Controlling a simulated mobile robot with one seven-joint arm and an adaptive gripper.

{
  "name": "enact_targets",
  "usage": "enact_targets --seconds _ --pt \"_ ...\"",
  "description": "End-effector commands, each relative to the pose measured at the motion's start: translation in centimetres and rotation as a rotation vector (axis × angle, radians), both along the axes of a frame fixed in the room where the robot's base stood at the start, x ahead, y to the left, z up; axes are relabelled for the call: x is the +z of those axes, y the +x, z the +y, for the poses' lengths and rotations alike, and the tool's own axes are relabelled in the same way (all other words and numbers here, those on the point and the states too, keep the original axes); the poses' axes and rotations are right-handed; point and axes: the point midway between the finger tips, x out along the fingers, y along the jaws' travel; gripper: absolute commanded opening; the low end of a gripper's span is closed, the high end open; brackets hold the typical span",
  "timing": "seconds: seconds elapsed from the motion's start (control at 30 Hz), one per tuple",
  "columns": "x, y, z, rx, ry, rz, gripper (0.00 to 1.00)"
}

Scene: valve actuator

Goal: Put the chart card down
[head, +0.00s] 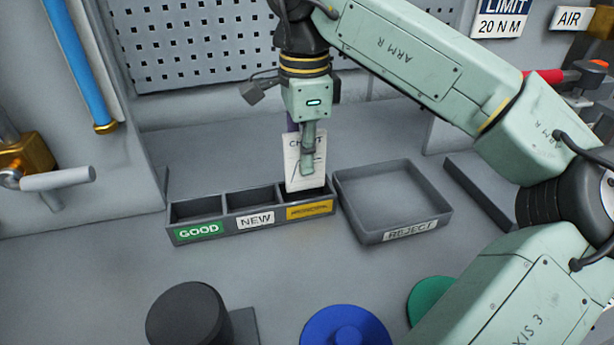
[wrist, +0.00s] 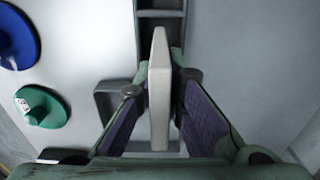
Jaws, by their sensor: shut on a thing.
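The white chart card (head: 304,171) stands upright in the head view, marked "CHART" with a drawn line. My gripper (head: 307,150) is shut on its upper part, a finger covering some of its face. The card's lower edge is at the third compartment, with the yellow label, of the three-part bin (head: 223,231); I cannot tell whether it touches the bin floor. In the wrist view the card (wrist: 159,90) shows edge-on between the two purple-padded fingers of my gripper (wrist: 160,105).
The grey REJECT tray (head: 395,200) stands right of the bin and looks empty. The GOOD and NEW compartments look empty. A black cylinder (head: 188,315), a blue round part (head: 345,328) and a green disc (head: 428,296) stand in front. A perforated panel (head: 200,45) rises behind.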

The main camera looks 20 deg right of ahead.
Motion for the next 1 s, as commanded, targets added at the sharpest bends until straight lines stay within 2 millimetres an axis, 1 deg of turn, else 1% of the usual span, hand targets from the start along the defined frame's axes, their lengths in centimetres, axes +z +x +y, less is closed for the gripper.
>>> enact_targets --seconds 0.17,0.33,0.7,0.73,0.83,1.0 --pt "-1.5 -0.1 0.0 0.001 0.001 0.001 0.00" --pt "-3.8 -0.1 0.0 0.000 0.002 0.001 0.00" --pt "-4.5 0.0 0.0 -0.001 0.001 -0.001 0.00" --pt "-4.5 0.0 0.0 -0.001 0.001 -0.001 0.10" --pt "-4.4 0.0 0.0 -0.001 0.001 -0.001 0.17" --pt "-4.4 0.0 0.0 0.000 0.001 -0.001 0.18"
